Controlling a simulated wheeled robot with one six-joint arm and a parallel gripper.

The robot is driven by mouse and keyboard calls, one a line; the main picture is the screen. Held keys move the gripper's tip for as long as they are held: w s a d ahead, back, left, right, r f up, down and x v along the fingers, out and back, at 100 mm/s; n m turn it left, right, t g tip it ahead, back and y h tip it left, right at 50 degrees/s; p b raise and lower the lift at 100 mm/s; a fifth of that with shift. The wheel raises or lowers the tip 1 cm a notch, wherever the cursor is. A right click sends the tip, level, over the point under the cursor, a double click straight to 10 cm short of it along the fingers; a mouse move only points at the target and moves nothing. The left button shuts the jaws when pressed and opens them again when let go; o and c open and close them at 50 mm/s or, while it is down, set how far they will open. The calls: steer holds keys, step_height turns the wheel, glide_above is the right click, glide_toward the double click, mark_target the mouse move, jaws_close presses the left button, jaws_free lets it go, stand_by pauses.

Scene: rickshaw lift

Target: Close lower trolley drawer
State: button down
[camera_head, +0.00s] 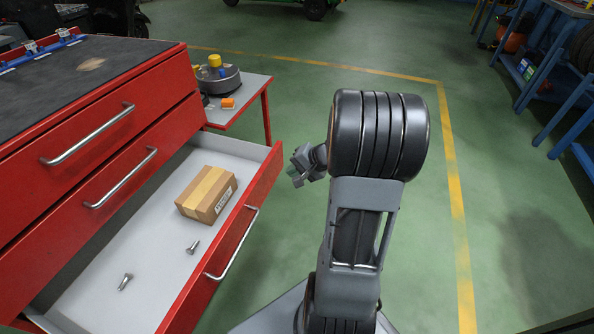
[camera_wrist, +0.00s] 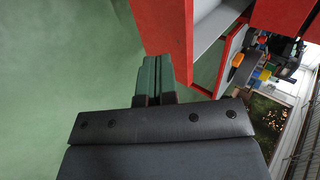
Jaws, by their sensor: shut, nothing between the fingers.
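The lower drawer (camera_head: 222,145) of the red trolley (camera_head: 150,70) stands pulled out, with its grey inside showing. Its silver bar handle (camera_head: 236,246) is on the red front panel. My gripper (camera_head: 297,180) is to the right of the drawer front, near its far end, and looks apart from it. In the wrist view my gripper (camera_wrist: 151,68) points ahead with its fingers together and nothing between them. The red drawer front (camera_wrist: 168,30) shows just beyond and to the right of the fingertips there. The two drawers above, with silver handles (camera_head: 90,135), are shut.
A cardboard box (camera_head: 207,193) and two bolts (camera_head: 193,247) lie inside the open drawer. A small table (camera_head: 250,92) with a round tray stands behind the trolley. Green floor (camera_head: 500,200) is clear to the right, with blue shelving (camera_head: 560,70) farther off.

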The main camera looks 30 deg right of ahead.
mark_target(264, 175)
steer(key=x, duration=0.2)
steer(key=r+b+x, duration=0.1)
steer(key=x, duration=0.2)
steer(key=w+b+x, duration=0.1)
steer(key=x, duration=0.1)
steer(key=shift+w+a, duration=0.15)
steer(key=shift+a, duration=0.35)
steer(key=shift+w+a+r, duration=0.15)
steer(key=shift+w+a, duration=0.2)
steer(key=shift+w, duration=0.1)
